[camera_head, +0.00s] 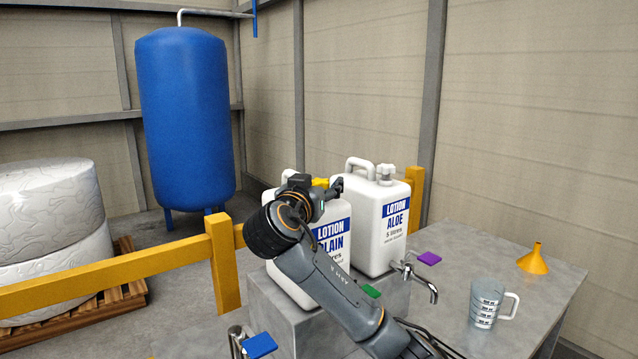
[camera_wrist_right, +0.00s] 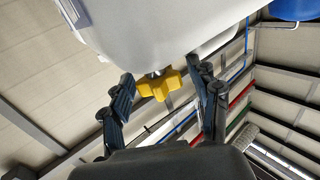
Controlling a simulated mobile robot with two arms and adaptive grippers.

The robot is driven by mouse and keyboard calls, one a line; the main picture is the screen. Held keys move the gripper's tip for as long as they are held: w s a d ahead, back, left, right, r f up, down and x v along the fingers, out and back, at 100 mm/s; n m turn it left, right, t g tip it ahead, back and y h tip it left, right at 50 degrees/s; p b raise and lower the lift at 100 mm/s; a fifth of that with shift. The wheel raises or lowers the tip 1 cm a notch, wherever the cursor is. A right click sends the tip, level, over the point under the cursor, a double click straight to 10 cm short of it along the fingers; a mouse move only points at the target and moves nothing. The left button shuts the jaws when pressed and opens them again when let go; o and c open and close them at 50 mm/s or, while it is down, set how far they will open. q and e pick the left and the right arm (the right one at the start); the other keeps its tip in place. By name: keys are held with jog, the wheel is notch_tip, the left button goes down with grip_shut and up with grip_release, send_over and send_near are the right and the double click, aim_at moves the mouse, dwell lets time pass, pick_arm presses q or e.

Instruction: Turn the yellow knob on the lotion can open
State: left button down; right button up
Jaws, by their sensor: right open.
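Two white lotion cans stand on a grey block: one labelled LOTION PLAIN (camera_head: 336,240), partly hidden behind my right arm, and one labelled LOTION ALOE (camera_head: 388,220) to its right. The yellow knob (camera_head: 320,182) shows at the top of the PLAIN can, partly covered by my right gripper (camera_head: 326,191). In the wrist view the lobed yellow knob (camera_wrist_right: 160,86) sits on the white can (camera_wrist_right: 165,35). My right gripper is open, with one finger on each side of the knob; light shows between the fingers and the knob. My left gripper is out of view.
A metal tap with a purple handle (camera_head: 429,258), a green handle (camera_head: 371,291) and a blue handle (camera_head: 260,345) are near the block. A measuring jug (camera_head: 486,302) and an orange funnel (camera_head: 535,260) stand on the grey table (camera_head: 465,240). A yellow rail (camera_head: 150,262) is at left.

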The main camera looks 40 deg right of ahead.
jog(key=c, duration=1.2)
